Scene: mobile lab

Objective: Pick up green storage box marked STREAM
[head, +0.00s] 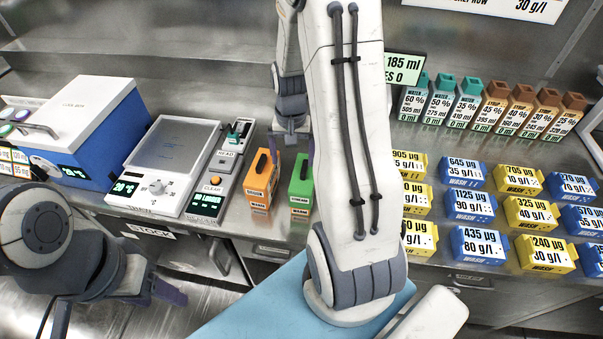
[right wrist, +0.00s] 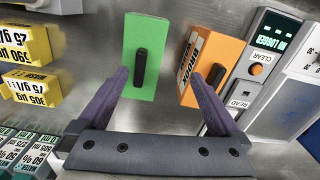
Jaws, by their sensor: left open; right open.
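The green storage box (head: 298,188) stands upright on the steel bench in the head view, with a white label at its front and a dark handle on top. My right arm partly hides it. My right gripper (head: 291,146) is open just behind the box in this view. In the right wrist view the green box (right wrist: 150,38) lies ahead, with its handle between the open fingers (right wrist: 160,77), closer to the left finger. The fingers hold nothing. My left gripper (head: 165,291) is open at the lower left, away from the box and partly out of clear view.
An orange box (head: 259,184) stands just left of the green one; in the wrist view it (right wrist: 212,55) is by the right finger. A scale (head: 165,165) and blue cool box (head: 80,125) stand further left. Yellow and blue boxes (head: 477,206) and bottles (head: 465,105) fill the right.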

